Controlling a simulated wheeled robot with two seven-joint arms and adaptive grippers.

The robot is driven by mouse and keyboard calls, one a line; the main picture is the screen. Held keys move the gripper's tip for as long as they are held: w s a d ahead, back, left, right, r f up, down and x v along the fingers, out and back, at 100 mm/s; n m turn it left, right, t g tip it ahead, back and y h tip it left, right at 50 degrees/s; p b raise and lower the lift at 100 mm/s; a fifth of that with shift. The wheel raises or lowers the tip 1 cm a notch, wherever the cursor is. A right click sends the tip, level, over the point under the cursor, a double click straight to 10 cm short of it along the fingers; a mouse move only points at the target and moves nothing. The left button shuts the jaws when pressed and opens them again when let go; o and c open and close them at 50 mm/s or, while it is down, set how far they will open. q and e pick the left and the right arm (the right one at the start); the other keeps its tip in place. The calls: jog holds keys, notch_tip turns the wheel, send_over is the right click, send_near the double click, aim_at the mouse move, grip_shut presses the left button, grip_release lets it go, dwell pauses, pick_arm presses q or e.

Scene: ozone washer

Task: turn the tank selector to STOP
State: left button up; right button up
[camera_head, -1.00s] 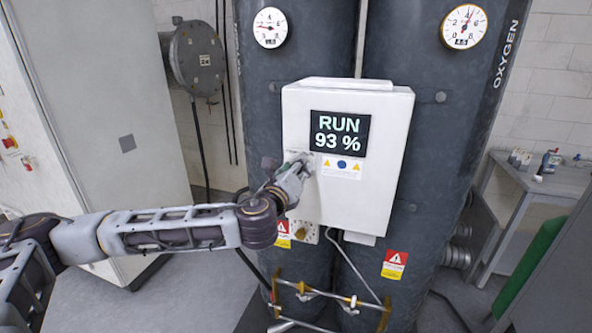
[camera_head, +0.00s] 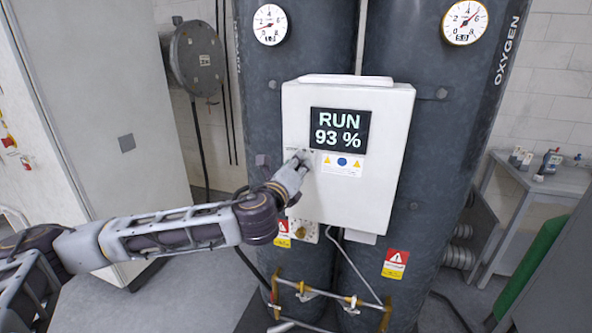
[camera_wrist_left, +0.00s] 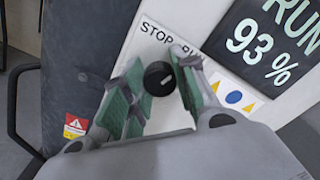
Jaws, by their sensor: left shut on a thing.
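The tank selector is a small black round knob (camera_wrist_left: 158,77) on the white control box (camera_head: 385,165), just below a label reading STOP and the partly hidden RUN. My left gripper (camera_head: 302,157) is at the left side of the box face, below and left of the display (camera_head: 339,131), which reads RUN 93 %. In the left wrist view its two green-padded fingers stand on either side of the knob, shut on it. A light mark shows on the knob, but its exact setting is hard to tell. In the head view the fingers hide the knob. My right gripper is out of view.
Two dark tanks (camera_head: 265,100) stand behind the box, each with a round gauge on top. A grey cabinet (camera_head: 90,90) is at the left. A brass-fitted pipe frame (camera_head: 320,295) is below. A small table (camera_head: 560,180) with bottles stands at the right.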

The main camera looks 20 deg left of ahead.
pick_arm(q)
jog(key=n, duration=0.1)
jog(key=n+b, duration=0.1)
jog(key=n, duration=0.1)
jog(key=shift+f, duration=0.25)
jog(key=n+b, duration=0.1)
jog(key=n, duration=0.1)
jog(key=shift+n, duration=0.3)
jog(key=shift+n+b, duration=0.4)
jog(key=shift+n, duration=1.3)
jog(key=shift+n+b, duration=0.3)
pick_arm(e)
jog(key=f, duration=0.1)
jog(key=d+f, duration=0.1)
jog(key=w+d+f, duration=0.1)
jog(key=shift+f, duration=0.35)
pick_arm(q)
jog(key=shift+r, duration=0.1)
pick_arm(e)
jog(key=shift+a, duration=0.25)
pick_arm(q)
jog(key=o, duration=1.1)
jog(key=shift+r, duration=0.1)
jog(key=shift+c, duration=0.2)
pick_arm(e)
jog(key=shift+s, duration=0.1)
